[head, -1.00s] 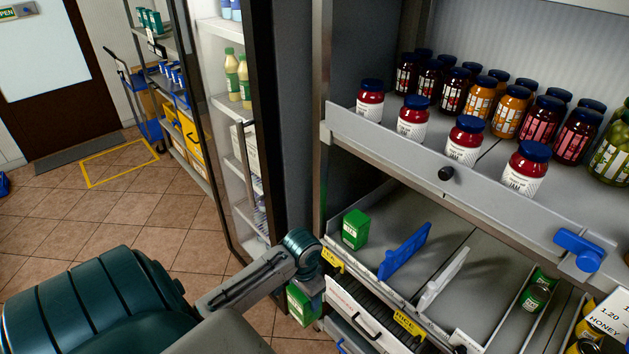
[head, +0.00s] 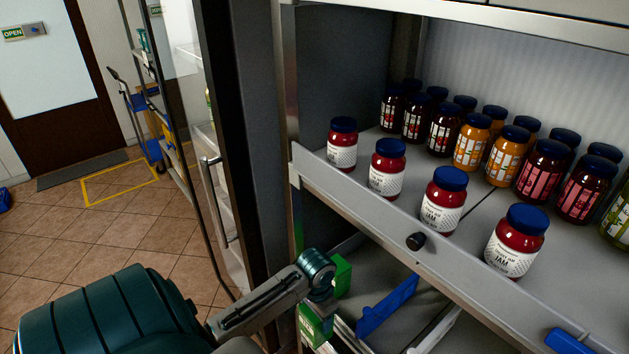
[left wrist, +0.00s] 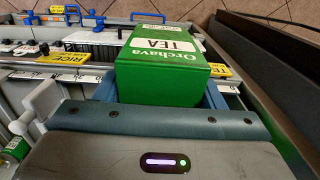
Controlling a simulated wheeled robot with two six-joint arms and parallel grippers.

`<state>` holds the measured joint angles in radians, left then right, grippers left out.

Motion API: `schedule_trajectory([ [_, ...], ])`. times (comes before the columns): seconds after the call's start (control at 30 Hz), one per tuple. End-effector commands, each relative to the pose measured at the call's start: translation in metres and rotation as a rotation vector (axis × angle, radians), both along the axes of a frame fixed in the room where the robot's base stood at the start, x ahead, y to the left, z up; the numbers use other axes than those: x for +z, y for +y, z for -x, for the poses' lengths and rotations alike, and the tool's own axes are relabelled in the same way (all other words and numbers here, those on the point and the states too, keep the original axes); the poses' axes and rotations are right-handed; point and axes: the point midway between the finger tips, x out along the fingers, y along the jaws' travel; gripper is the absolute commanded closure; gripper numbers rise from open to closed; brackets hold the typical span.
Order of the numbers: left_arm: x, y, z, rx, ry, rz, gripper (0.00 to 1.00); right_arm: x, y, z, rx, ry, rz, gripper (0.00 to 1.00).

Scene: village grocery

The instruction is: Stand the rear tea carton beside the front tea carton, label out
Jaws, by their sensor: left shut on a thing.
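One green tea carton (head: 315,327) is in my left gripper (head: 320,298), below the wrist and in front of the lower shelf. In the left wrist view my left gripper (left wrist: 160,95) has its blue fingers on both sides of this carton (left wrist: 160,75). Its white TEA label and the name Orchava show there. Another green tea carton (head: 343,274) stands on the lower shelf, just behind my wrist and partly hidden by it. The two cartons look apart, but the wrist hides part of the gap. My right gripper is not in view.
A blue divider (head: 388,305) stands on the lower shelf right of the standing carton. The upper shelf's grey front edge (head: 375,212) overhangs, carrying jam jars (head: 443,200). A fridge door (head: 215,190) is at left. A yellow RICE tag (left wrist: 62,59) shows in the wrist view.

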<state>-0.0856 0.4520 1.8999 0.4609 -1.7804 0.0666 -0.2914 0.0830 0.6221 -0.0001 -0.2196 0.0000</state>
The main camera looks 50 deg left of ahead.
Motion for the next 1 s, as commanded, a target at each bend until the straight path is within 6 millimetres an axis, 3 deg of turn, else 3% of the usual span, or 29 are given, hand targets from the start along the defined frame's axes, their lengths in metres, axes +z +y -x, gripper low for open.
schedule_trajectory([
  [0.37, 0.000, -0.005, -0.048, 0.001, -0.002, 0.002, 0.60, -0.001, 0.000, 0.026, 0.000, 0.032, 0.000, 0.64],
  [0.73, 0.000, -0.009, -0.100, 0.001, -0.001, 0.002, 0.60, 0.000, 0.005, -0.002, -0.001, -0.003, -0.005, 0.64],
  [1.0, -0.001, -0.011, -0.138, 0.001, -0.001, 0.001, 0.60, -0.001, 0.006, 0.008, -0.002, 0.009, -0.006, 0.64],
])
